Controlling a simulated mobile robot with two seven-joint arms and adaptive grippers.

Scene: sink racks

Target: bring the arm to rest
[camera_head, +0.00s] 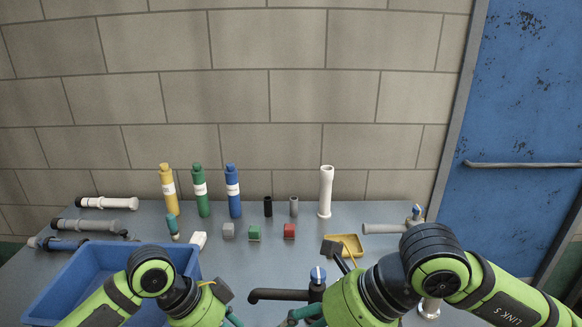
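My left arm comes in from the lower left, in front of the blue bin. Its gripper (234,319) shows only in part at the bottom edge. My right arm reaches in from the lower right, and its gripper (303,313) is partly seen beside the dark tap (285,294). The fingertips of both grippers are hidden or cut off, so I cannot tell whether they are open or shut. I see nothing held in either.
The blue bin (66,289) stands front left. Yellow (168,190), green (201,192) and blue (233,192) bottles and a white tube (325,192) stand at the back. Small blocks and a yellow tray (345,244) lie mid-table. Pipe-like pieces (107,203) lie left. A blue door (530,90) is right.

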